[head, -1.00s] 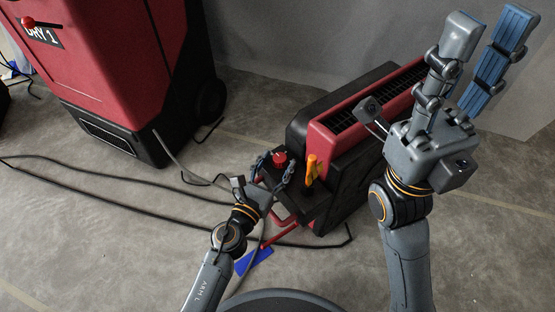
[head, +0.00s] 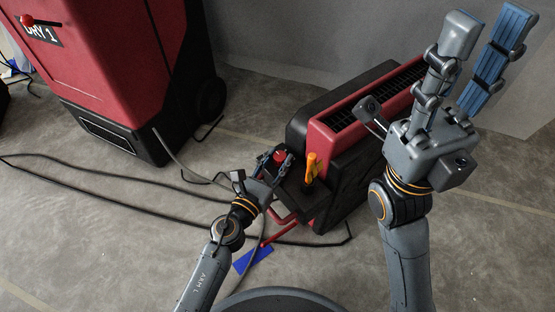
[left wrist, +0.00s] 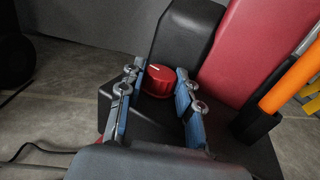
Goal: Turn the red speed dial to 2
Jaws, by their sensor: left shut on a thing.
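The red speed dial (head: 280,155) sits on the black top at the near end of the red and black machine (head: 345,125). In the left wrist view the dial (left wrist: 158,82) shows a white mark on its top pointing to the far side; I cannot read any numbers around it. My left gripper (head: 276,160) has its fingers on both sides of the dial and is shut on it. In the left wrist view the left finger lies against the dial and the right finger partly overlaps its edge. My right gripper (head: 490,30) is open and empty, raised at the upper right.
An orange handle (head: 311,165) stands upright close to the right of the dial. A large red and black machine (head: 125,65) labelled "DRY 1" stands at the upper left. Black cables (head: 110,205) and a blue flat piece (head: 253,262) lie on the floor.

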